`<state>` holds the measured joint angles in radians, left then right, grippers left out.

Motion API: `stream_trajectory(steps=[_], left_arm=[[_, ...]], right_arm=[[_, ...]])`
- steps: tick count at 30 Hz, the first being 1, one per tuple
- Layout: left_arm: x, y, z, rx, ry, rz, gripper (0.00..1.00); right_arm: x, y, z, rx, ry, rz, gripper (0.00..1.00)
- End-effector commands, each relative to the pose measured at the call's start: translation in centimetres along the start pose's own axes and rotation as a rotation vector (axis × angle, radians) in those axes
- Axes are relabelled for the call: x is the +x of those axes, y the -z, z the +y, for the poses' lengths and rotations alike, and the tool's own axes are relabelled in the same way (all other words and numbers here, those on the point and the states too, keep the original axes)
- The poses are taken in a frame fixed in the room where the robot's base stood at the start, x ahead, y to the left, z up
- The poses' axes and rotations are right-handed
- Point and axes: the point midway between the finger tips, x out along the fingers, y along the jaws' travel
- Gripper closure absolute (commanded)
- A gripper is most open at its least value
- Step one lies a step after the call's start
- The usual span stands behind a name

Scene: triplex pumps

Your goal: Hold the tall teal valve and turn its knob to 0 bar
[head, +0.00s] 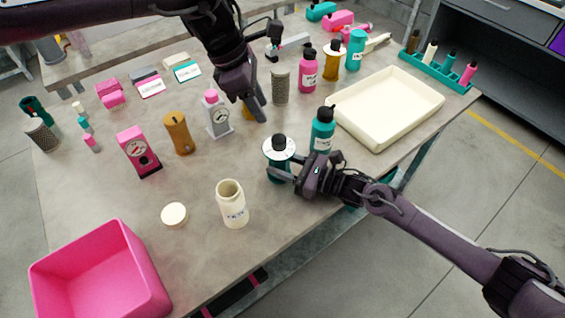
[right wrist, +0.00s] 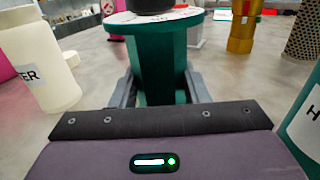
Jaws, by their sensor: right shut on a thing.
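The tall teal valve (head: 280,172) stands upright on the table. It has a white round dial on top with a black knob (head: 280,143) at its centre; the dial's marks are too small to read. My right gripper (head: 283,176) is shut on the teal body below the dial. In the right wrist view the teal body (right wrist: 162,70) sits between the two grey fingers, and only the knob's lower part shows. My left gripper (head: 250,112) is higher up the table, beyond the valve and apart from it. Its fingers look spread, with a mustard thing showing behind them.
A teal bottle (head: 322,130) stands close right of the valve. A cream jar (head: 232,204) is in front left, with its lid (head: 174,215) beside it. A grey gauge unit (head: 217,118) is near my left gripper. A cream tray (head: 425,102) lies right; a pink bin (head: 100,275) is front left.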

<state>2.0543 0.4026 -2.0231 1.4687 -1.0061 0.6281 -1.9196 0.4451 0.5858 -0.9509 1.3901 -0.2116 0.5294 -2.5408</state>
Motion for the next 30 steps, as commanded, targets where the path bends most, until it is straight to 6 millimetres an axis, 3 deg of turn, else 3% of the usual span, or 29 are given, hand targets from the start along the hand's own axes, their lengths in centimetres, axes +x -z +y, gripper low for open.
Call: stream_trajectory(steps=[5,9,13,21,30], left_arm=[[0.0,0.0,0.0,0.0,0.0,0.0,0.62],[0.2,0.0,-0.1,-0.033,0.007,-0.013,0.46],[1.1,0.0,-0.5,-0.179,0.036,-0.064,0.46],[3.4,-0.1,-1.6,-0.785,0.195,-0.231,0.46],[4.5,1.0,-2.1,-1.515,0.461,-0.339,0.46]], right_arm=[[0.0,0.0,0.0,0.0,0.0,0.0,0.93],[0.0,0.0,0.0,0.0,0.0,0.0,0.93],[0.0,0.0,0.0,0.0,0.0,0.0,0.93],[0.0,0.0,0.0,0.0,0.0,0.0,0.93],[0.0,0.0,0.0,0.0,0.0,0.0,0.93]])
